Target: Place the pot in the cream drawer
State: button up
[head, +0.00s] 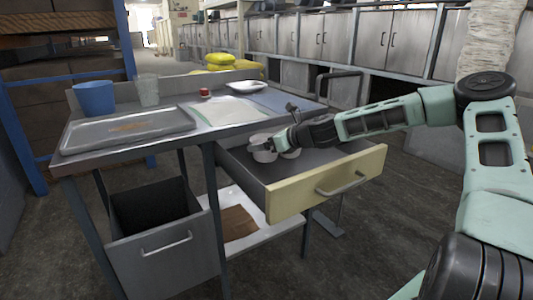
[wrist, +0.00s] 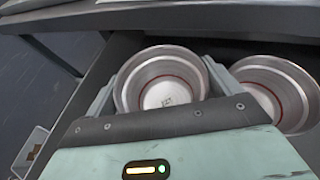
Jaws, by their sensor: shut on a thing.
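The cream drawer (head: 300,200) stands pulled out from the right side of the metal workbench. My gripper (head: 272,146) reaches down into it from the right. In the wrist view my gripper (wrist: 160,88) is shut on a round metal pot (wrist: 160,80), with a finger on each side of it. The held pot (head: 264,155) shows in the head view inside the drawer. I cannot tell if it rests on the drawer floor. A second metal pot (wrist: 274,92) sits just right of the held one in the wrist view.
On the bench top are a blue cup (head: 94,98), a clear glass (head: 148,90), a metal tray (head: 128,130), a small red item (head: 205,93) and a white dish (head: 246,86). A grey bin drawer (head: 160,240) hangs below left. The drawer's front part is free.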

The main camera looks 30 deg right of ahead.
notch_tip(320, 180, down, 3)
jog(key=shift+f+b, duration=0.1)
jog(key=shift+b, duration=0.2)
jog(key=o, duration=0.7)
jog(key=shift+o, duration=0.2)
jog(key=p+v, duration=0.1)
jog(key=v, duration=1.1)
jog(key=shift+p, duration=0.35)
